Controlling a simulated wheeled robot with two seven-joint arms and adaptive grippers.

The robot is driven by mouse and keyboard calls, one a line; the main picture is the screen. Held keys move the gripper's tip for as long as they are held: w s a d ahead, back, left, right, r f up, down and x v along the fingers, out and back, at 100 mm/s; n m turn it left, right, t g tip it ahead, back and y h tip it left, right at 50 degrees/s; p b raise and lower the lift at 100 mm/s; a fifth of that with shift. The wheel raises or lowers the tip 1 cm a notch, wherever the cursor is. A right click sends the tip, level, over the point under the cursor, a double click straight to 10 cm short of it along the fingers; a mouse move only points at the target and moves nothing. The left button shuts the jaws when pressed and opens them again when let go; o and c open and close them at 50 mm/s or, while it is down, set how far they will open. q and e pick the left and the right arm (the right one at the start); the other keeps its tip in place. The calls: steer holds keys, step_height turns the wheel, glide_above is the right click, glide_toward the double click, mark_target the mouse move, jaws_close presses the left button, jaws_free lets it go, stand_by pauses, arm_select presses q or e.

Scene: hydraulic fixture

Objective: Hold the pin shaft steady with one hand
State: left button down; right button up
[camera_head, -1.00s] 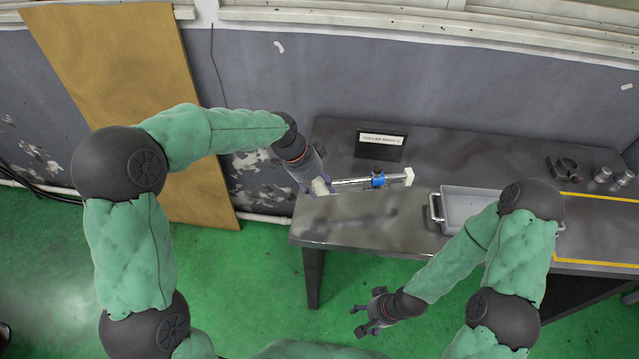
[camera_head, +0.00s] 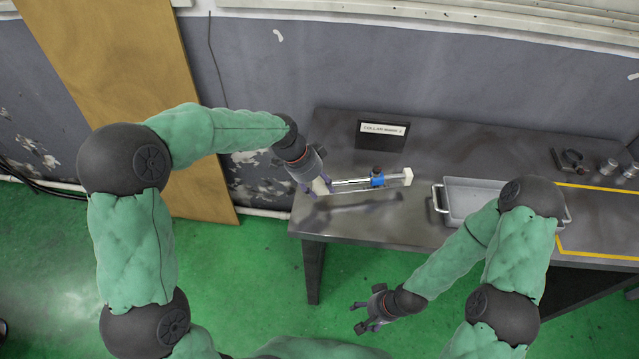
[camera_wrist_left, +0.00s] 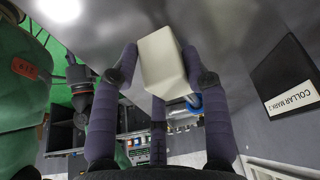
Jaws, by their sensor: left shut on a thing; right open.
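The pin shaft (camera_head: 350,182) is a silver rod with a blue collar (camera_head: 377,180) and a pale block (camera_head: 407,177) at its right end. It lies roughly level over the table's left part, with a dark shadow on the tabletop nearer me. My left gripper (camera_head: 321,187) is shut on the pale block at the shaft's left end. In the left wrist view its fingers sit on both sides of this cream block (camera_wrist_left: 163,65), with a bit of blue behind it. My right gripper (camera_head: 370,311) is open and empty, in front of the table over the green floor.
A black sign (camera_head: 382,137) reading "COLLAR MARK 2" stands behind the shaft. A grey tray (camera_head: 447,212) is to the right, partly hidden by my right arm. Metal parts (camera_head: 608,168) stand at far right by a yellow outline (camera_head: 590,186). The table (camera_head: 340,232) is bare along its front left.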

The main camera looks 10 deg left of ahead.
mark_target(320, 194)
arm_select(q)
steer(key=shift+f+b, duration=1.3)
steer(key=shift+f, duration=0.65)
steer(key=shift+r, duration=0.1)
